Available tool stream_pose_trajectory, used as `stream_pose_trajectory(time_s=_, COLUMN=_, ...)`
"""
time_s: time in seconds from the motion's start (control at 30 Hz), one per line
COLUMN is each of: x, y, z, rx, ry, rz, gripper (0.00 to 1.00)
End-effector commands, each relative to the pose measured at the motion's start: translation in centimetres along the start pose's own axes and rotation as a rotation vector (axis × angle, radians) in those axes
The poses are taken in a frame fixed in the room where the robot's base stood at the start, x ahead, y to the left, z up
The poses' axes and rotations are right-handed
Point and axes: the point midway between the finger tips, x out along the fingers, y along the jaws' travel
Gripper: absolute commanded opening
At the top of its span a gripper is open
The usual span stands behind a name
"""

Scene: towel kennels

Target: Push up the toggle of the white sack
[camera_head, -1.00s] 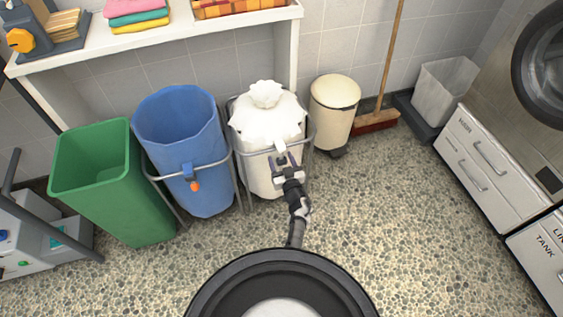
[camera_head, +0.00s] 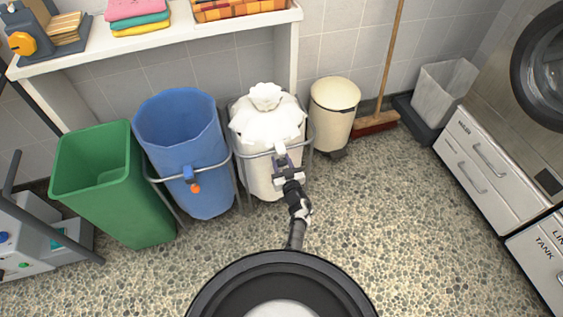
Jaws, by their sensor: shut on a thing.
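The white sack (camera_head: 262,122) hangs in a grey metal frame at the back, its top gathered into a ruffled knot. A small pale toggle piece (camera_head: 280,149) shows at the front of the sack, by the frame's rail. My gripper (camera_head: 284,161) reaches up to it from below, with its fingers at the front of the sack. The jaws are shut on the toggle, and the fingers hide part of it.
A blue sack (camera_head: 186,135) with an orange-tipped toggle hangs close on the left, beside a green bin (camera_head: 108,185). A cream pedal bin (camera_head: 334,108) stands close on the right. A shelf (camera_head: 150,42) overhangs behind. The pebbled floor in front is clear.

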Motion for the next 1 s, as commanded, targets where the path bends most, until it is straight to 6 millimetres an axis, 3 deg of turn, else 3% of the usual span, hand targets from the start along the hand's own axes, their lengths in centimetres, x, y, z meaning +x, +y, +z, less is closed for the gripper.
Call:
stream_pose_trajectory(time_s=0.4, x=0.0, y=-0.1, z=-3.9, rx=0.0, ry=0.0, rz=-0.002, gripper=0.0)
stream_pose_trajectory(time_s=0.77, x=0.0, y=-0.1, z=-3.9, rx=0.0, ry=0.0, rz=-0.002, gripper=0.0)
stream_pose_trajectory(time_s=0.8, x=0.0, y=-0.1, z=-3.9, rx=0.0, ry=0.0, rz=-0.002, gripper=0.38)
stream_pose_trajectory(time_s=0.97, x=0.0, y=0.0, z=-3.9, rx=0.0, ry=0.0, rz=-0.001, gripper=0.58)
stream_pose_trajectory(time_s=1.0, x=0.0, y=0.0, z=-3.9, rx=0.0, ry=0.0, rz=-0.001, gripper=0.58)
